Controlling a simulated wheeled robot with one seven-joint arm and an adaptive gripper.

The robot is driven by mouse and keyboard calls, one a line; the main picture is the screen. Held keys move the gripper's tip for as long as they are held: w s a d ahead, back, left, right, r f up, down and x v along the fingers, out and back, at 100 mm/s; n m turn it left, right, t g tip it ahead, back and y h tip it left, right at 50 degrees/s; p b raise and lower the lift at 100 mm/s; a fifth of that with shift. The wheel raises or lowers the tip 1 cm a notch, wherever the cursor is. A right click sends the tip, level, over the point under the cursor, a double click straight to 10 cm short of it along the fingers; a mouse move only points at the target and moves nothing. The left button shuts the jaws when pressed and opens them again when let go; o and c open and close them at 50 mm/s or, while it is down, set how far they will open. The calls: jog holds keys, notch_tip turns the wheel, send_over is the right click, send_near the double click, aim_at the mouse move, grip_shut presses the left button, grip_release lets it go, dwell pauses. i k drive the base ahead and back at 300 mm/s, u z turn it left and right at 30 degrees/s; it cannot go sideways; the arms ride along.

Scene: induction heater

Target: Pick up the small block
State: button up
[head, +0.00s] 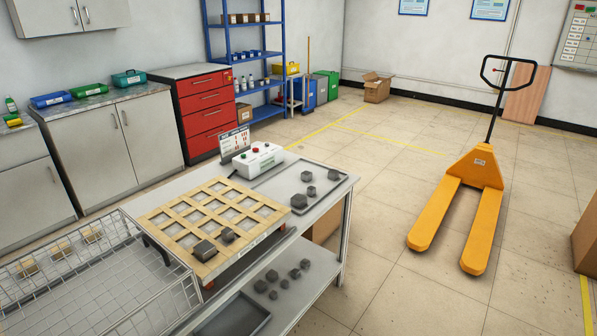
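Several dark grey blocks of different sizes are on the table, and I cannot tell which one is meant by the small block. A small block (311,190) sits on the flat grey tray (268,181), with other blocks close by. A larger block (299,201) is near the tray's front edge. On the wooden grid (160,218) are a bigger block (205,250) and a smaller block (227,235) side by side. My gripper is not in view.
A white box with buttons (258,160) stands behind the grid. Several more blocks (272,276) and a dark tray (235,316) are on the lower shelf. A wire basket (100,290) is at the front left. A yellow pallet jack (470,178) stands right; floor between is clear.

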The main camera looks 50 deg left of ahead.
aim_at(311, 192)
jog(key=u, duration=0.75)
jog(key=i, duration=0.95)
jog(key=u, duration=1.05)
